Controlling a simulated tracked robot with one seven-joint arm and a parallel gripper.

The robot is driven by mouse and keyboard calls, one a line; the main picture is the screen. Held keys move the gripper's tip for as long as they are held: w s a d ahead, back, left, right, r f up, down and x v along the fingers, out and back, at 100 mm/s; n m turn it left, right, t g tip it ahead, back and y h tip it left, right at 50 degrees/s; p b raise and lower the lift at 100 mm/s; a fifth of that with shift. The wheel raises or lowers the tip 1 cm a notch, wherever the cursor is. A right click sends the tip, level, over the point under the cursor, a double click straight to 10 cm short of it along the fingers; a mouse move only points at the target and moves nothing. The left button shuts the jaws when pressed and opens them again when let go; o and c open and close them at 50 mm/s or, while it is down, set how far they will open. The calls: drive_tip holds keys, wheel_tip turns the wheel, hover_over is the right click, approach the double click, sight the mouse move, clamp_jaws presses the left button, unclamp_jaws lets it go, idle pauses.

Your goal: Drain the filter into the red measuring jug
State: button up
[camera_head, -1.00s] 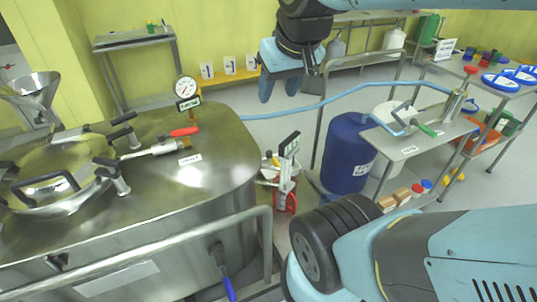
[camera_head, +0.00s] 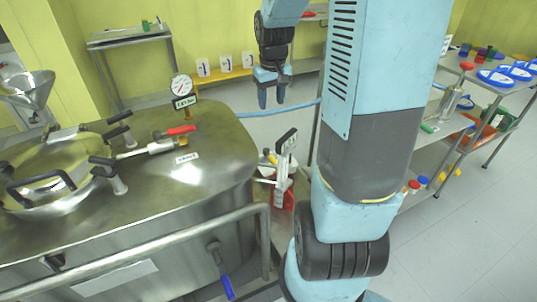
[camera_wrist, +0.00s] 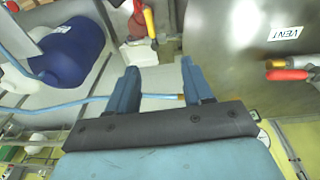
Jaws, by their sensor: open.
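A large steel vessel (camera_head: 215,175) with a round lid, gauge and VENT label fills the left; it looks like the filter. A valve with a blue handle (camera_head: 226,284) hangs on its front side. My gripper (camera_head: 271,98) is open and empty, pointing down beyond the vessel's far right edge. In the wrist view my gripper (camera_wrist: 160,70) has nothing between its fingers; the vessel's top (camera_wrist: 240,45) shows at upper right.
A steel rail (camera_head: 150,248) runs along the vessel's front. A blue hose (camera_head: 285,110) crosses behind my gripper. A blue drum (camera_wrist: 75,50) shows in the wrist view. Side tables with coloured items stand at right.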

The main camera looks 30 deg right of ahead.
drive_tip(key=g+y, duration=0.2)
approach(275, 161)
drive_tip(key=f, duration=0.6)
drive_tip(key=a+f, duration=0.1)
drive_tip(key=f, duration=0.2)
drive_tip(key=shift+s+a, duration=0.1)
drive_tip(key=shift+s, duration=0.05)
clamp_jaws()
idle(0.3)
drive_tip(key=shift+a, duration=0.1)
